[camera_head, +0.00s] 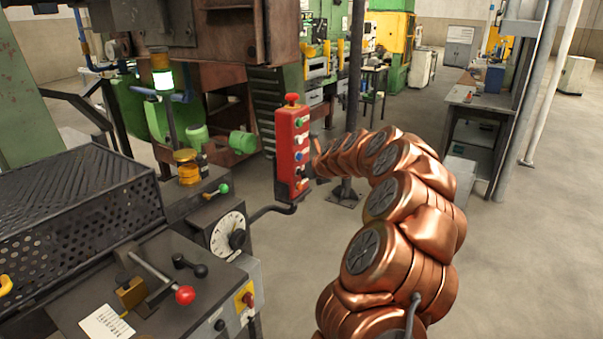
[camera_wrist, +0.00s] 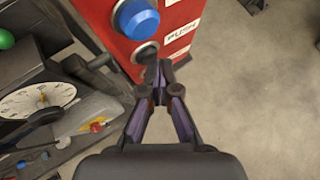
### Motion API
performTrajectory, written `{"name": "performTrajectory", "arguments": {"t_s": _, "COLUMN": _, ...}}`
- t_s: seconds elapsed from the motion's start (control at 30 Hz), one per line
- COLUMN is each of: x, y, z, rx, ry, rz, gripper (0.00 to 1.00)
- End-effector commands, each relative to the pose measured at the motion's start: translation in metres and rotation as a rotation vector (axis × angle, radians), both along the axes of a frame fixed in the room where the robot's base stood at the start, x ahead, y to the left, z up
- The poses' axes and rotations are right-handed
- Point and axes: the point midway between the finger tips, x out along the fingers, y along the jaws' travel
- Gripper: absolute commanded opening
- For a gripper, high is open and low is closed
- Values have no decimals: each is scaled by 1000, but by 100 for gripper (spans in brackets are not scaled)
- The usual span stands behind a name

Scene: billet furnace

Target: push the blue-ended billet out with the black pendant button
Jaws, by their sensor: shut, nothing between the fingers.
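The red pendant box (camera_head: 284,150) hangs left of my arm in the head view; its face also fills the top of the wrist view (camera_wrist: 190,14). A large blue button (camera_wrist: 137,18) sits on it. Below that is a dark round button (camera_wrist: 146,50) beside a label reading PUSH. My gripper (camera_wrist: 157,72) is shut and empty, with its tips at the lower edge of the dark button. I cannot tell whether they touch it. In the head view the fingers are not clear at the arm's far end. No blue-ended billet is visible.
A console with a white dial (camera_head: 229,236) and a red-knobbed lever (camera_head: 185,294) stands left of the pendant. A perforated guard (camera_head: 70,210) lies further left. A dark post (camera_head: 353,75) stands behind the pendant. Open floor (camera_head: 520,260) lies to the right.

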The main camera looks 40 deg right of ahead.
Motion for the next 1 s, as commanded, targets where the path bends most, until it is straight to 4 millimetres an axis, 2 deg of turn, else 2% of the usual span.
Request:
{"name": "performTrajectory", "arguments": {"t_s": 0.37, "x": -1, "y": 0, "z": 0, "rx": 1, "ry": 0, "rz": 1, "gripper": 0}}
{"name": "performTrajectory", "arguments": {"t_s": 0.73, "x": -16, "y": -5, "z": 2, "rx": 0, "ry": -1, "rz": 0, "gripper": 0}}
{"name": "performTrajectory", "arguments": {"t_s": 1.0, "x": -18, "y": -5, "z": 1, "rx": -1, "ry": -1, "rz": 1, "gripper": 0}}
